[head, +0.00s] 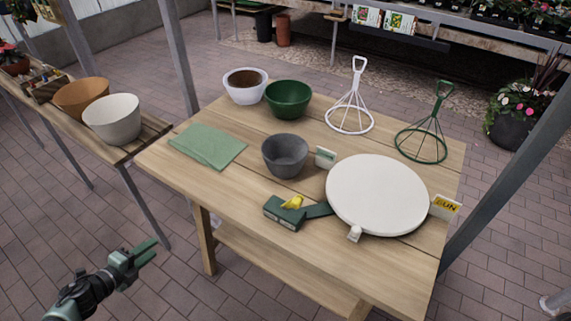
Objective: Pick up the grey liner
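The grey liner (285,156) is a dark grey, bowl-shaped pot standing upright near the middle of the wooden table, open side up. My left gripper (149,253) is at the lower left, out over the brick floor and short of the table's front left edge. It is well apart from the liner. Its two green fingers show a gap between them, and nothing is held. My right gripper is not in view.
Wire hangers (350,112) stand at the back.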

